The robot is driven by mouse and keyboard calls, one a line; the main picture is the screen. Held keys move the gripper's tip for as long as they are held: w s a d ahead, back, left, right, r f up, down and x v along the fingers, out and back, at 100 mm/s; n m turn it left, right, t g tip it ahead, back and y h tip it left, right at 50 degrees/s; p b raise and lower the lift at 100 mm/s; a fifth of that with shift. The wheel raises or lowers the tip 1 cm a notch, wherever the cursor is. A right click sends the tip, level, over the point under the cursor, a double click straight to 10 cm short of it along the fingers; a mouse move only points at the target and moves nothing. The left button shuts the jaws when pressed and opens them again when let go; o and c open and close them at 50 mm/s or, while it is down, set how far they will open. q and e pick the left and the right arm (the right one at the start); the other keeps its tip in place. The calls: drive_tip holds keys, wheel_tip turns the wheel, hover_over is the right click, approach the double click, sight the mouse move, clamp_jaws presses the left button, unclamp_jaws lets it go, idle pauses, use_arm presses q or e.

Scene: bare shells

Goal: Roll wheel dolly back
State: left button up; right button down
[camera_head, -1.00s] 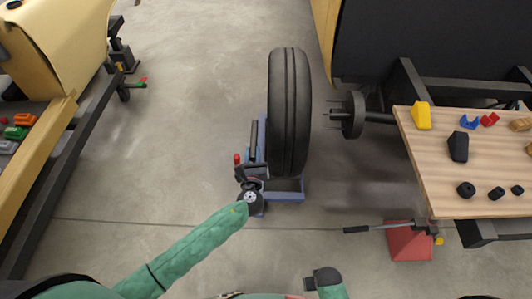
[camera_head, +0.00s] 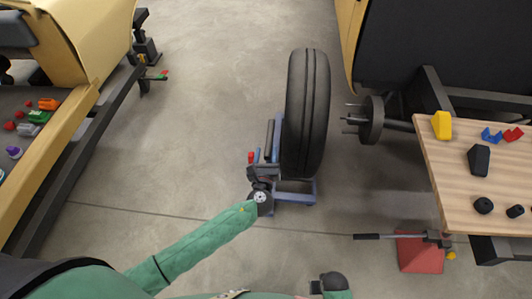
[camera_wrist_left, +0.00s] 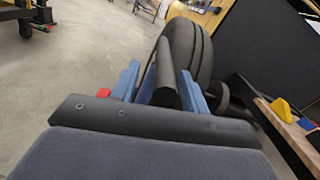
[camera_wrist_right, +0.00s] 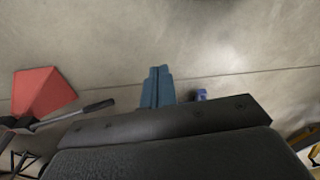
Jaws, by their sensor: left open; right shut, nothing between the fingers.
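The wheel dolly is a low blue frame (camera_head: 297,198) with a dark roller, on the floor. A large black tyre (camera_head: 305,110) stands upright on it, left of the bare wheel hub (camera_head: 371,120). My left gripper (camera_head: 266,174) is at the dolly's near left side, by a red-tipped part (camera_head: 251,157). In the left wrist view its two blue fingers (camera_wrist_left: 160,85) are apart, with a dark bar between them; I cannot tell whether they touch it. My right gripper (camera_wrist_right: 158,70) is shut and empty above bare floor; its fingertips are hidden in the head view.
A wooden bench (camera_head: 450,185) with small coloured parts stands at the right. A red stand (camera_head: 418,252) with a dark bar lies below it. A yellow vehicle shell (camera_head: 85,35) with a dark frame is at the left. Floor behind and left of the dolly is clear.

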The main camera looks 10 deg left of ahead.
use_arm(q)
drive_tip(key=s+b, duration=0.2)
drive_tip(key=s, duration=0.5)
drive_tip(key=shift+s, duration=0.15)
use_arm(e)
wheel_tip(320, 180, up, 9)
drive_tip(key=w+a, duration=0.1)
drive_tip(key=w, duration=0.1)
drive_tip(key=shift+r, duration=0.2)
use_arm(q)
drive_tip(key=s+a+f+n+g+y, duration=0.15)
drive_tip(key=a+f+n+g, duration=0.3)
drive_tip(key=n, duration=0.75)
drive_tip(key=s+a+f+n+g+y, duration=0.1)
drive_tip(key=s+a+f+n+g, duration=0.15)
drive_tip(key=f+n+g, duration=0.65)
drive_tip(key=s+f+n+g+h, duration=0.1)
drive_tip(key=s+f+n, duration=0.3)
drive_tip(key=s, duration=0.7)
drive_tip(key=s+f+n+g+h, duration=0.2)
drive_tip(key=s+n, duration=0.4)
drive_tip(key=s, duration=0.6)
wheel_tip(320, 180, down, 3)
drive_tip(key=shift+a+r+h, duration=0.2)
drive_tip(key=shift+h, duration=0.35)
